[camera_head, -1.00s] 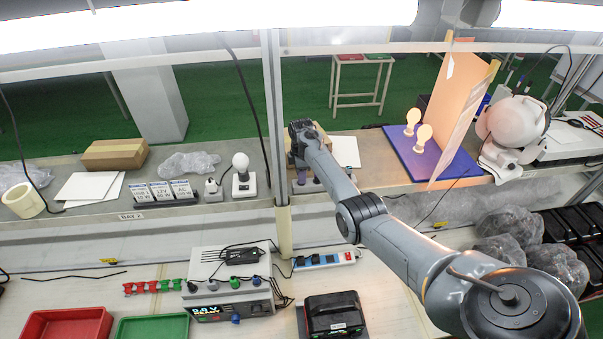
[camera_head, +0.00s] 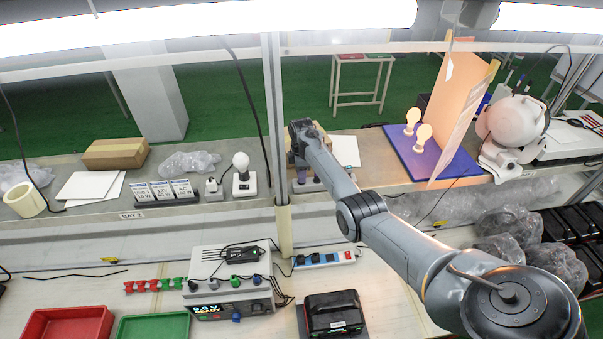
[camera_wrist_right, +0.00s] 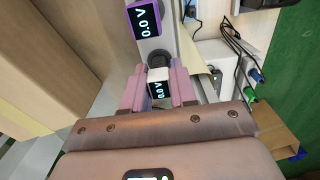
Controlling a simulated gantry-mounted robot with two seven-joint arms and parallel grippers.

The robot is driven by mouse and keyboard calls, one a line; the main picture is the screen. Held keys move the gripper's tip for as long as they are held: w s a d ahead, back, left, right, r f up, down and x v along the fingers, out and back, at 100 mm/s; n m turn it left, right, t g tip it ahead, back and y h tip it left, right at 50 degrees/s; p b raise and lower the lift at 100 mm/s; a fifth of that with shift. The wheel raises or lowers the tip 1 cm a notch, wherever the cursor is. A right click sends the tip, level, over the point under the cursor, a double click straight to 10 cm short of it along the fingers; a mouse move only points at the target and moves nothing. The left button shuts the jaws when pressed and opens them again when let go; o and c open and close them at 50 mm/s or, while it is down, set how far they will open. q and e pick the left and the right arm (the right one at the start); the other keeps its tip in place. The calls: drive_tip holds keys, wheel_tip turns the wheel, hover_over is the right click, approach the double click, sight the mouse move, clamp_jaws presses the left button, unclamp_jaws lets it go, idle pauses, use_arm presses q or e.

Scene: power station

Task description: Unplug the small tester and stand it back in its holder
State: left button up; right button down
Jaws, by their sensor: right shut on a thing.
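My right gripper (camera_wrist_right: 157,94) is shut on a small tester (camera_wrist_right: 158,89), whose dark display shows between the two pinkish fingers in the right wrist view. A second, purple-cased tester (camera_wrist_right: 145,20) with a display reading 0.0 V is at the top of that view. A dark round part (camera_wrist_right: 158,59) sits on a pale strip just beyond my fingers. I cannot tell whether the held tester is plugged in. In the head view my right gripper (camera_head: 301,168) is over a grey base (camera_head: 309,185) on the shelf; the wrist hides most of it. I cannot make out the holder.
A metal post (camera_head: 274,130) stands just left of my right gripper. A cardboard box (camera_head: 322,135) is behind it. A white bulb (camera_head: 241,160) on a base, a blue board (camera_head: 430,155) with bulbs and a power strip (camera_head: 324,259) are nearby.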

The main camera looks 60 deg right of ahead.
drive_tip(key=shift+f, duration=0.1)
idle(0.5)
drive_tip(key=c, duration=0.8)
unclamp_jaws()
